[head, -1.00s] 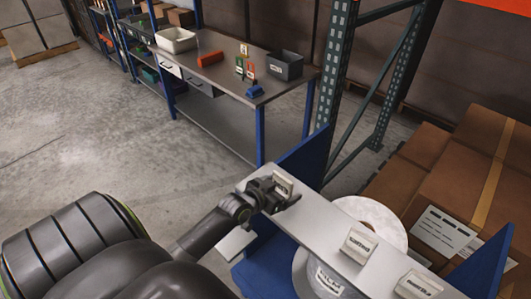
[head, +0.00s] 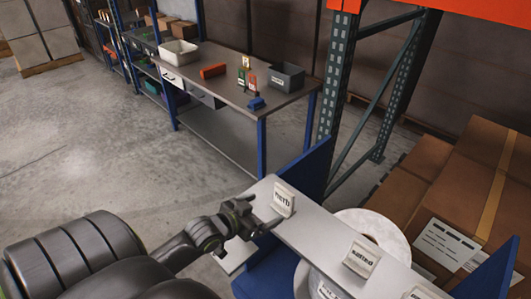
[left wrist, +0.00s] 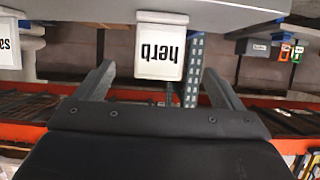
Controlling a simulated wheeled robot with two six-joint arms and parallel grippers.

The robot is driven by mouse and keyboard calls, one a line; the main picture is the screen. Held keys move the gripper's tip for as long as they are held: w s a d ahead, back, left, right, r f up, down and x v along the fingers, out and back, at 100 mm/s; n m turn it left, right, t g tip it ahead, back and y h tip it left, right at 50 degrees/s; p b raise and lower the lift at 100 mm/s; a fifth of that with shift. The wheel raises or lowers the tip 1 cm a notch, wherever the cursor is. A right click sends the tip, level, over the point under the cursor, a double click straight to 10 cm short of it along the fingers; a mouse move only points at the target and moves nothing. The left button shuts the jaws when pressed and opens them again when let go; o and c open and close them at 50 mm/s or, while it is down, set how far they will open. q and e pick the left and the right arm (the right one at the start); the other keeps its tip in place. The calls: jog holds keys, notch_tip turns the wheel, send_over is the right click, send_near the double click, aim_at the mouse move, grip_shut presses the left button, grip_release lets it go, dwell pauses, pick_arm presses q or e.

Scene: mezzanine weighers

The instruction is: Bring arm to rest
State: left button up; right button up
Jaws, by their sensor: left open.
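My left gripper (head: 262,212) is open and empty at the left end of a pale grey shelf (head: 318,232). A white block labelled "herb" (head: 284,199) stands upright on that shelf, just beyond the fingertips and apart from them. In the left wrist view the herb block (left wrist: 160,50) appears upside down ahead of the open fingers, with a gap between it and the gripper. My right gripper is not in view.
A second white block labelled "salted" (head: 361,259) stands farther right on the shelf, above large white rolls. A workbench (head: 235,95) with a grey bin (head: 287,77) stands behind. Cardboard boxes (head: 465,190) fill the right. The floor (head: 130,150) at left is clear.

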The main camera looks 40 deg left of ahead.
pick_arm(q)
jog(key=s+d+f+n+g+y, duration=0.15)
jog(key=s+g, duration=0.35)
jog(key=s, duration=0.5)
jog(key=s+d+f+g+y, duration=0.1)
jog(key=s+d+f+g, duration=0.3)
jog(key=s, duration=0.6)
notch_tip(320, 180, down, 27)
jog(key=a+g+b, duration=0.2)
jog(key=a, duration=0.1)
jog(key=s+d+f+g+b, duration=0.1)
jog(key=s+d+f+b, duration=0.1)
jog(key=s+f, duration=1.3)
jog(key=shift+f, duration=0.85)
